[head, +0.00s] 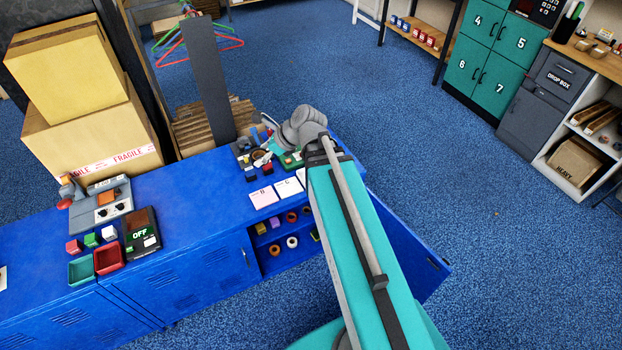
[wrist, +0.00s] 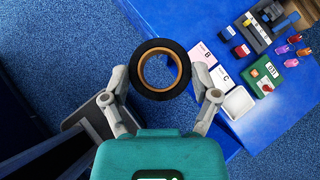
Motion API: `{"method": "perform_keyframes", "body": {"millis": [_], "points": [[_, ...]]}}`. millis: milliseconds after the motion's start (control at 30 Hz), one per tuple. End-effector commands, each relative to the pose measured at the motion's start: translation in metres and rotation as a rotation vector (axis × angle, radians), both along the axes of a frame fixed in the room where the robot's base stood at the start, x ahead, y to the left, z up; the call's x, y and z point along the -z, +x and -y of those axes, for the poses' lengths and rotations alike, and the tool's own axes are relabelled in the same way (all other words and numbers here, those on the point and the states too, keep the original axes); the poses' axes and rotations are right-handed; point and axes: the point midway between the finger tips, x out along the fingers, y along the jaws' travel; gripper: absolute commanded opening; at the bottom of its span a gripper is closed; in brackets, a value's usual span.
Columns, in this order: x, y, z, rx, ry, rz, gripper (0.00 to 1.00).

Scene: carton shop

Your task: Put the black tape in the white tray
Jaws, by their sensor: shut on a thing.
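In the wrist view, the black tape (wrist: 160,96) is a thick black ring with a tan core, seen face-on. My gripper (wrist: 163,85) is shut on it, with one grey finger at each side. The white tray (wrist: 239,103) is a small square tray on the blue cabinet top, to the right of the tape and apart from it. Nothing shows in the tray. In the head view my arm hides most of the gripper, and the held tape cannot be made out.
Cards B (wrist: 203,56) and C (wrist: 224,76) lie beside the tray. A green board (wrist: 265,74) and small coloured objects crowd the top beyond. Below, an open blue cabinet door (head: 406,245) juts out; rolls stand on the shelves (head: 291,242). Cartons (head: 92,130) stand at the left.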

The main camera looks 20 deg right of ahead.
Motion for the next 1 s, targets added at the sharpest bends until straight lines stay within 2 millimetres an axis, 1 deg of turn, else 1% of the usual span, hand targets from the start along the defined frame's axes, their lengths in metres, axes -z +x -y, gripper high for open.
{"method": "perform_keyframes", "body": {"millis": [267,467,667,1000], "points": [[0.003,0.001,0.008,0.011,0.0,0.0,0.45],[0.018,0.006,0.015,0.009,-0.001,0.0,0.45],[0.046,0.015,0.027,0.001,-0.002,-0.002,0.45],[0.103,0.032,0.057,-0.021,-0.004,-0.003,0.45]]}}
